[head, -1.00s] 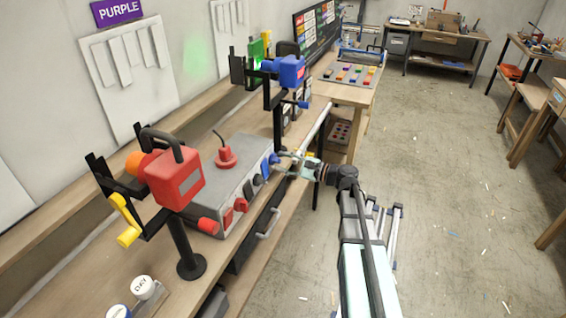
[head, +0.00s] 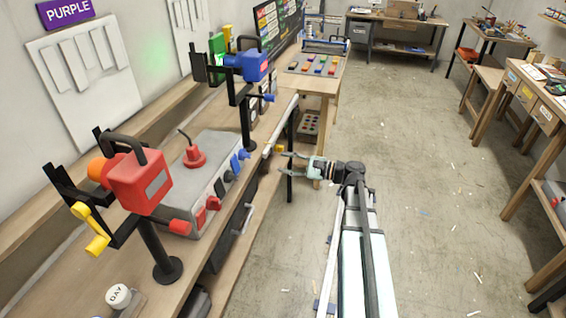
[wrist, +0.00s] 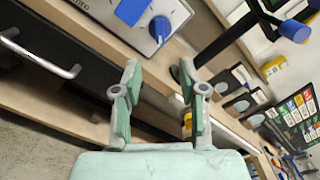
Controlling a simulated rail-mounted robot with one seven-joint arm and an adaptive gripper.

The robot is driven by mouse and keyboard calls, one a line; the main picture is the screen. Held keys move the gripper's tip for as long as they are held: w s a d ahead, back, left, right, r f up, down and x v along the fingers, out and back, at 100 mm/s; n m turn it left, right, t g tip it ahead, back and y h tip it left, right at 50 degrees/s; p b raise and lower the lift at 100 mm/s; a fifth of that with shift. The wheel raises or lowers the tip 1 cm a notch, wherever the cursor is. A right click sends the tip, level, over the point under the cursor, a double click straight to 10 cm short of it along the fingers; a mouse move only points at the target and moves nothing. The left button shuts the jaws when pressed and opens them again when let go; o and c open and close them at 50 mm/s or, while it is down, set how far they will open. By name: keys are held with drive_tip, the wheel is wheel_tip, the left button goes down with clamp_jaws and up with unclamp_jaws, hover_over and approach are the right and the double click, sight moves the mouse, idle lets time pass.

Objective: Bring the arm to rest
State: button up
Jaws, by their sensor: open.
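My gripper (head: 287,164) is open and empty in the head view, held over the aisle just off the bench's front edge, with its fingers pointing left towards the bench. In the wrist view my gripper (wrist: 160,95) shows its two green-padded fingers apart with nothing between them. The grey control box (head: 208,165) with blue, black and red knobs stands on the bench to the left of it. A blue knob (wrist: 160,27) on that box is ahead of the fingers, apart from them.
A red lamp-like device (head: 140,182) and a blue one (head: 246,66) stand on posts on the bench (head: 222,262). A drawer handle (wrist: 40,55) juts from the bench front. Another table (head: 318,82) with coloured blocks is beyond. The floor (head: 420,170) to the right is free.

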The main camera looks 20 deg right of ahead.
idle(0.3)
drive_tip(key=s+a+f+n+g+h, duration=0.25)
drive_tip(key=s+f, duration=0.35)
drive_tip(key=f, duration=0.5)
drive_tip(key=s+a+f+n+g+h, duration=0.1)
drive_tip(key=s+f+n+g+h, duration=0.4)
drive_tip(key=f, duration=0.6)
drive_tip(key=s+a+f+n+g+h, duration=0.1)
drive_tip(key=s+a+f+g, duration=0.1)
drive_tip(key=s+f, duration=0.65)
drive_tip(key=s+a+f+n+g+h, duration=0.1)
drive_tip(key=s+f+n+g+h, duration=0.1)
drive_tip(key=s+f, duration=0.3)
drive_tip(key=s+a+f+n+g+h, duration=0.2)
drive_tip(key=s+f, duration=0.4)
drive_tip(key=s, duration=0.8)
drive_tip(key=s+a+f+n+g+h, duration=0.2)
drive_tip(key=s+f, duration=0.3)
drive_tip(key=s, duration=0.4)
drive_tip(key=shift+s+f+n+g, duration=0.25)
drive_tip(key=shift+n+g, duration=0.6)
